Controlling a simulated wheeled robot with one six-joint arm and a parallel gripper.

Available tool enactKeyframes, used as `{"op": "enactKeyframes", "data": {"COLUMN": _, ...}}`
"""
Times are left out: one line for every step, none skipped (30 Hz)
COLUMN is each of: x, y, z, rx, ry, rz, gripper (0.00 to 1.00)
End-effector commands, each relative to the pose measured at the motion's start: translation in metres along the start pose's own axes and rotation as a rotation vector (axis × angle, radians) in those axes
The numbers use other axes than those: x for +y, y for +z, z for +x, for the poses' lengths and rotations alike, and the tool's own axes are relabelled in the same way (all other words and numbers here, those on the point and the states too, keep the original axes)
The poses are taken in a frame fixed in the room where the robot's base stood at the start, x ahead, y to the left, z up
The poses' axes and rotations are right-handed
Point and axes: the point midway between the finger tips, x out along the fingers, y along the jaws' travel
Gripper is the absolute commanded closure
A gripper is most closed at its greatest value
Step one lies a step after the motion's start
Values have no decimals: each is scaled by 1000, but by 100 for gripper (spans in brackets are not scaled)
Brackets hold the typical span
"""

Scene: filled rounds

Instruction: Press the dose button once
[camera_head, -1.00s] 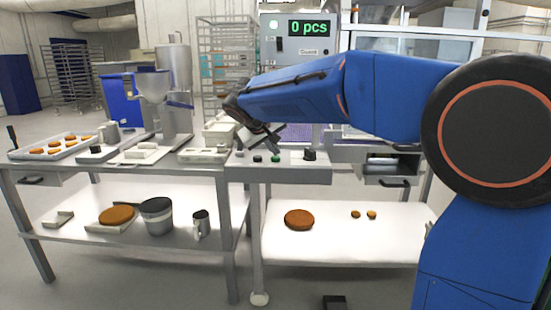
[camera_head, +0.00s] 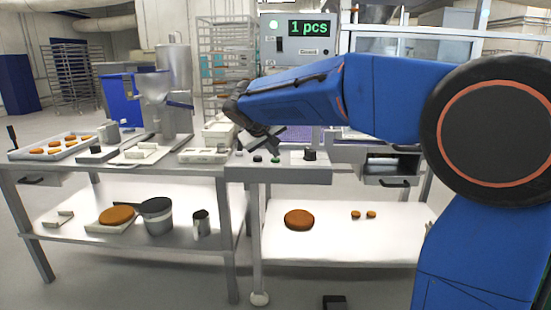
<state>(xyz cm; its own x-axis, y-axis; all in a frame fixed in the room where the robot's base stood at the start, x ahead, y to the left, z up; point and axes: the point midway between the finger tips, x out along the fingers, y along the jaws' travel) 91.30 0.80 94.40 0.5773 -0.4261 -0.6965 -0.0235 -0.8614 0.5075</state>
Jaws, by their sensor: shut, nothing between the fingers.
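The depositor machine (camera_head: 174,95) with its hopper (camera_head: 153,85) stands on the left table. A control panel (camera_head: 290,170) at the front of the middle table carries a pale button (camera_head: 240,154), a dark button (camera_head: 257,159), a green button (camera_head: 275,159) and a black knob (camera_head: 310,154). I cannot read which of them is the dose button. My gripper (camera_head: 268,140) is shut and empty. It hangs just above and behind the buttons in the picture; whether it touches anything is unclear.
A tray of several brown rounds (camera_head: 50,147) lies at the far left. A pale box (camera_head: 203,155) sits left of the panel. The lower shelves hold a pot (camera_head: 157,217), a metal cup (camera_head: 201,223) and brown rounds (camera_head: 299,219). An open drawer (camera_head: 391,167) is at right.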

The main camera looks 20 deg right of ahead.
Motion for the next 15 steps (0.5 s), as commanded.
{"op": "enactKeyframes", "data": {"x": 0, "y": 0, "z": 0, "rx": -1, "ry": 0, "rz": 0, "gripper": 100}}
{"op": "enactKeyframes", "data": {"x": 0, "y": 0, "z": 0, "rx": -1, "ry": 0, "rz": 0, "gripper": 100}}
{"op": "enactKeyframes", "data": {"x": 0, "y": 0, "z": 0, "rx": -1, "ry": 0, "rz": 0, "gripper": 100}}
{"op": "enactKeyframes", "data": {"x": 0, "y": 0, "z": 0, "rx": -1, "ry": 0, "rz": 0, "gripper": 100}}
{"op": "enactKeyframes", "data": {"x": 0, "y": -1, "z": -1, "rx": 0, "ry": 0, "rz": 0, "gripper": 100}}
{"op": "enactKeyframes", "data": {"x": 1, "y": -1, "z": -2, "rx": 0, "ry": 0, "rz": 0, "gripper": 100}}
{"op": "enactKeyframes", "data": {"x": 2, "y": -2, "z": -2, "rx": 0, "ry": 0, "rz": 1, "gripper": 100}}
{"op": "enactKeyframes", "data": {"x": 2, "y": -3, "z": -3, "rx": 0, "ry": -1, "rz": 1, "gripper": 100}}
{"op": "enactKeyframes", "data": {"x": 3, "y": -4, "z": -4, "rx": 1, "ry": -1, "rz": 1, "gripper": 100}}
{"op": "enactKeyframes", "data": {"x": 4, "y": -4, "z": -6, "rx": 1, "ry": -1, "rz": 0, "gripper": 100}}
{"op": "enactKeyframes", "data": {"x": 4, "y": -5, "z": -6, "rx": 1, "ry": -1, "rz": 0, "gripper": 100}}
{"op": "enactKeyframes", "data": {"x": 5, "y": -6, "z": -8, "rx": 0, "ry": -1, "rz": 0, "gripper": 100}}
{"op": "enactKeyframes", "data": {"x": 6, "y": -7, "z": -9, "rx": 0, "ry": -1, "rz": 0, "gripper": 100}}
{"op": "enactKeyframes", "data": {"x": 7, "y": -7, "z": -10, "rx": 0, "ry": -1, "rz": 0, "gripper": 100}}
{"op": "enactKeyframes", "data": {"x": 8, "y": -8, "z": -11, "rx": 0, "ry": -1, "rz": 1, "gripper": 100}}
